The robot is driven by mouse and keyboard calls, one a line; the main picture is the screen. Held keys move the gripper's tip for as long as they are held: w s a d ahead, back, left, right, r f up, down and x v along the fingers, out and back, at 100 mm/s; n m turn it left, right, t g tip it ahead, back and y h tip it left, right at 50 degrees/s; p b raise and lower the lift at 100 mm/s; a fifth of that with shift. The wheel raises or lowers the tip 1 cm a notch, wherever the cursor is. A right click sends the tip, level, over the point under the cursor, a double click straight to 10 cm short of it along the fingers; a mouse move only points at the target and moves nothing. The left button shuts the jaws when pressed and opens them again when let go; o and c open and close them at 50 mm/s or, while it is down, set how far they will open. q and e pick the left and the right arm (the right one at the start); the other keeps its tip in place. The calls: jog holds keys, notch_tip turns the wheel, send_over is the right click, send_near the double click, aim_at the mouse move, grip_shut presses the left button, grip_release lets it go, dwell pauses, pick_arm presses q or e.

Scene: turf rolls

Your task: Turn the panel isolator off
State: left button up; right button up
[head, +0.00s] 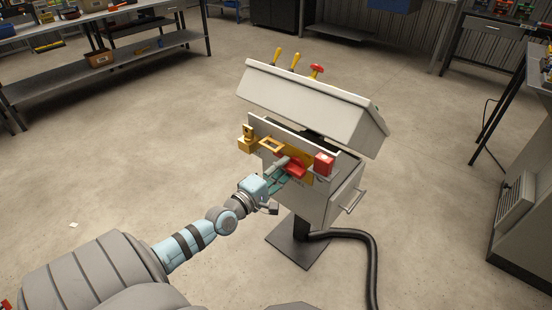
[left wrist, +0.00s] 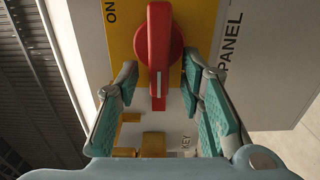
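The panel isolator is a red rotary handle (head: 292,165) on a yellow plate on the front of a pale pedestal panel (head: 341,197). In the left wrist view the red handle (left wrist: 158,45) shows large, with its long grip upright in the picture and "ON" printed to its upper left. My left gripper (head: 280,180) is at the panel front, close to the handle. In the left wrist view the left gripper's teal fingers (left wrist: 160,75) are apart, one on each side of the handle's lower end, with gaps visible. My right gripper is not in view.
A brass padlock (head: 246,144), a yellow hasp (head: 271,144) and a red box (head: 324,162) are nearby. A black hose (head: 372,265) runs from the pedestal across the floor.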

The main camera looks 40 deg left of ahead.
pick_arm(q)
jog(key=s, duration=1.1)
jog(key=shift+s, duration=0.35)
jog(key=shift+d, duration=0.1)
